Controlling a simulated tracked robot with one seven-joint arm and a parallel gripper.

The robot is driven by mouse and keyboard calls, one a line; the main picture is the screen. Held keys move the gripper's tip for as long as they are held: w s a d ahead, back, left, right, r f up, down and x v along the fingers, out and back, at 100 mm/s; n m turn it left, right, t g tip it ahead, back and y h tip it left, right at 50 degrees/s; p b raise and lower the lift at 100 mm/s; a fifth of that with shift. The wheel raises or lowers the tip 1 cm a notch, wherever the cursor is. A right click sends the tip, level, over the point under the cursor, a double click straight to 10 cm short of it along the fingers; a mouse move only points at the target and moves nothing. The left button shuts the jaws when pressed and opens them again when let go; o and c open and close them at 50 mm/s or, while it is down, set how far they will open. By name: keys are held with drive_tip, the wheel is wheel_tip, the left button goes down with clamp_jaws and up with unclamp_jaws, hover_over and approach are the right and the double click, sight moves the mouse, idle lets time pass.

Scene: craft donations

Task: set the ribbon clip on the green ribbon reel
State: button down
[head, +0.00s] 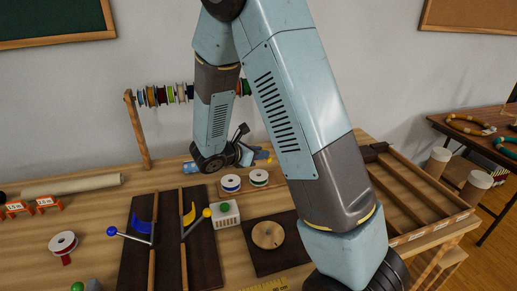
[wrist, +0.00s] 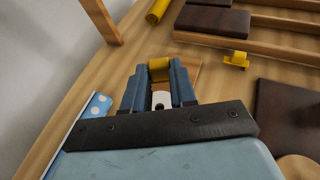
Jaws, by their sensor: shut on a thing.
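My gripper (wrist: 158,78) is shut on a yellow piece (wrist: 158,66), which looks like the ribbon clip. A white part with a dark hole (wrist: 161,101) shows between the fingers, perhaps a reel. In the head view my gripper (head: 247,155) is above the back of the table, behind two white reels. The left reel (head: 231,183) shows blue ribbon. Both stand on a small wooden board. The clip seems apart from the green reel; the exact gap cannot be told.
A wooden post (head: 138,130) carries a rod of coloured reels behind my arm. A blue dotted item (wrist: 97,106) lies left of the gripper. A wooden rack (head: 408,192) is on the right.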

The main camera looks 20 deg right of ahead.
sight(257, 180)
drive_tip(key=shift+s+a+f, duration=0.1)
drive_tip(key=shift+a+f, duration=0.1)
drive_tip(key=shift+f, duration=0.45)
drive_tip(key=shift+a+f, duration=0.15)
drive_tip(key=shift+f, duration=3.45)
drive_tip(key=c, duration=0.8)
unclamp_jaws()
drive_tip(key=v, duration=1.3)
drive_tip(key=shift+s+a, duration=0.25)
drive_tip(key=shift+a, duration=0.1)
